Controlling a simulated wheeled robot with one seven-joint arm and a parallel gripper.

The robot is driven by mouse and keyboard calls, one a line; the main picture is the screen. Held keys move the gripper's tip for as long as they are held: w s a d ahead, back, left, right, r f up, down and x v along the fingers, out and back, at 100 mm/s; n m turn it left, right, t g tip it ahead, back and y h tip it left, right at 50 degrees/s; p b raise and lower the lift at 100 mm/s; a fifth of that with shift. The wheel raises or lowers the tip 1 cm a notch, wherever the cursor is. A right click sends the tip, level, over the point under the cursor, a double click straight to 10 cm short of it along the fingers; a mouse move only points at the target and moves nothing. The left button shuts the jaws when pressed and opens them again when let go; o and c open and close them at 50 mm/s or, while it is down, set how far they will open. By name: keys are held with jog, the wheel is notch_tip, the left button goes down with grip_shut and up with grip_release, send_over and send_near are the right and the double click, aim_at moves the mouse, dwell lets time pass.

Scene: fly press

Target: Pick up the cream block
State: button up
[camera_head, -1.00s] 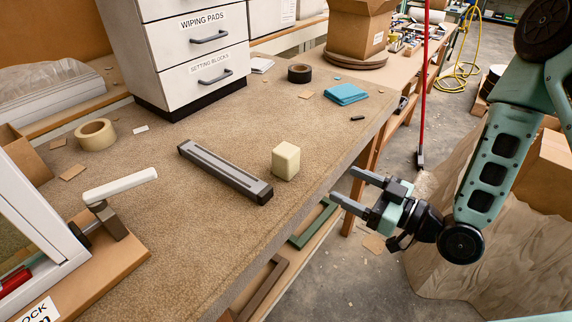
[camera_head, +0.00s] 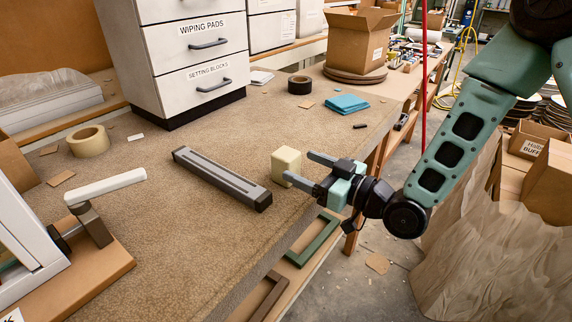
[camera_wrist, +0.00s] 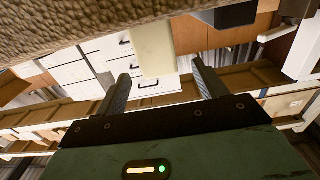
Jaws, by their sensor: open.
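The cream block (camera_head: 285,164) stands upright on the brown speckled bench top, near its right edge. My gripper (camera_head: 297,168) is open, with its two fingers pointing left toward the block. In the head view one fingertip overlaps the block's lower right side; I cannot tell whether they touch. In the wrist view the cream block (camera_wrist: 154,48) shows beyond and between the two finger tips (camera_wrist: 160,82), with nothing held between the fingers.
A dark grey metal bar (camera_head: 222,178) lies just left of the block. Blue folded cloths (camera_head: 346,103) and a black tape roll (camera_head: 299,85) lie farther back. A drawer cabinet (camera_head: 190,55) stands at the back left. A white-handled clamp (camera_head: 105,188) is at the left front.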

aim_at(295, 162)
jog(key=shift+p+x, duration=0.8)
jog(key=shift+x, duration=2.15)
jog(key=c, duration=1.2)
